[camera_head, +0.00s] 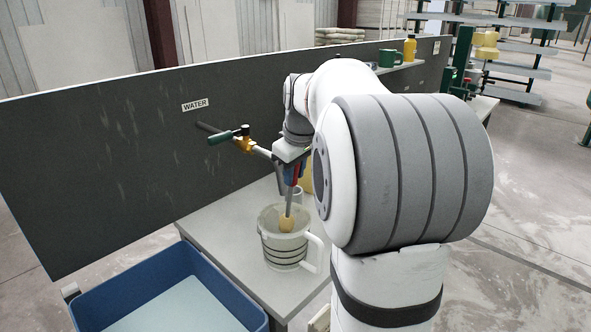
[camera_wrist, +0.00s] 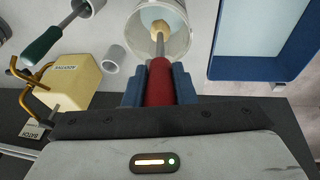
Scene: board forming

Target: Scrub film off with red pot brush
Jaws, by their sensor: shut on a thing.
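My gripper (camera_wrist: 159,88) is shut on the red handle of the pot brush (camera_wrist: 159,79). In the head view the brush (camera_head: 288,205) points down, with its pale round head inside the mouth of a clear pitcher (camera_head: 284,254) with dark bands and a white handle. In the wrist view the brush head lies within the pitcher's rim (camera_wrist: 187,40). I cannot tell whether the bristles touch the pitcher's wall or floor. Any film inside is too small to make out. My arm hides part of the bench to the right.
A blue basin (camera_head: 225,290) stands at the front left. A pipe with a green-handled tap (camera_head: 222,137) comes from the dark panel below a WATER label (camera_head: 196,104). A yellow container (camera_wrist: 72,80) and a grey cup (camera_wrist: 115,55) stand near the pitcher. A green mug (camera_head: 389,58) sits farther back.

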